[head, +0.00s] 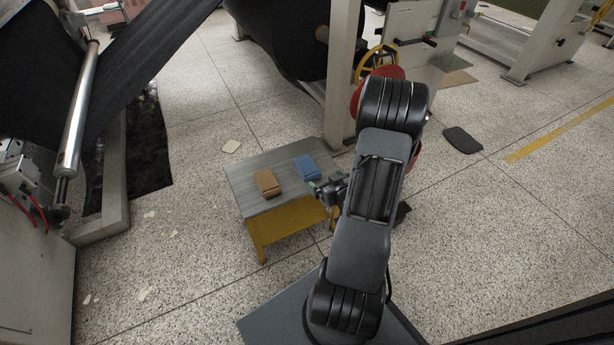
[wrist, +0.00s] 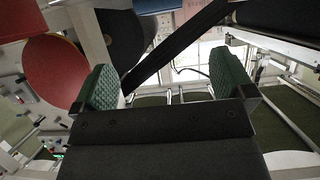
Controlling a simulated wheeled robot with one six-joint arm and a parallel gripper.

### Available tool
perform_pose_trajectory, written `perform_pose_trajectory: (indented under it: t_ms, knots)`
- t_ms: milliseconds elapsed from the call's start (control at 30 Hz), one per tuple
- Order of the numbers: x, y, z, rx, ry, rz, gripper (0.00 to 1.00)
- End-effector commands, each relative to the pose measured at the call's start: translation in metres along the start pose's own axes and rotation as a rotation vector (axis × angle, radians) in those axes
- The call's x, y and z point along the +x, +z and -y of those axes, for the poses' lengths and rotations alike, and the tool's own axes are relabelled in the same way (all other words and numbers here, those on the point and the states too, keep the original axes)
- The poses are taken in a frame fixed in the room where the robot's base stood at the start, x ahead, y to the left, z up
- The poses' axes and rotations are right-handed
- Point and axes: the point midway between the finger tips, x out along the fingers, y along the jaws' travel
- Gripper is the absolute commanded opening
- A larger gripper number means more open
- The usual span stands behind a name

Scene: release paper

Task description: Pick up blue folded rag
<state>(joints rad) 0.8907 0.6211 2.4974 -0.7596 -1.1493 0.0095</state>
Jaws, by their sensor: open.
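The blue folded rag (head: 306,167) lies flat on the right part of a small grey-topped table (head: 243,182) in the head view. My gripper (head: 318,187) is at the table's right edge, just below and right of the rag, partly hidden by my arm. I cannot tell how high it is above the table top. In the wrist view my gripper (wrist: 172,88) shows two green-padded fingers spread wide apart with nothing between them. The rag does not show in the wrist view.
A brown folded rag (head: 268,183) lies left of the blue one on the same table, with a gap between. A machine post (head: 343,80) and red disc (head: 372,88) stand close behind the table's right side.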

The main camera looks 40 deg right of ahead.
Motion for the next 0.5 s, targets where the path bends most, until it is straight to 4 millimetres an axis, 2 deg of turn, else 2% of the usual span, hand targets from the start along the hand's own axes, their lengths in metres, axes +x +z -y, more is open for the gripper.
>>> perform_pose_trajectory:
  t_ms: [33, 300, 500]
  knots:
    - [0.008, 0.006, 0.0, 0.003, -0.003, -0.007, 1.0]
    - [0.055, 0.005, 0.001, 0.005, -0.005, -0.014, 1.0]
    - [0.077, 0.004, 0.001, 0.006, -0.003, -0.013, 1.0]
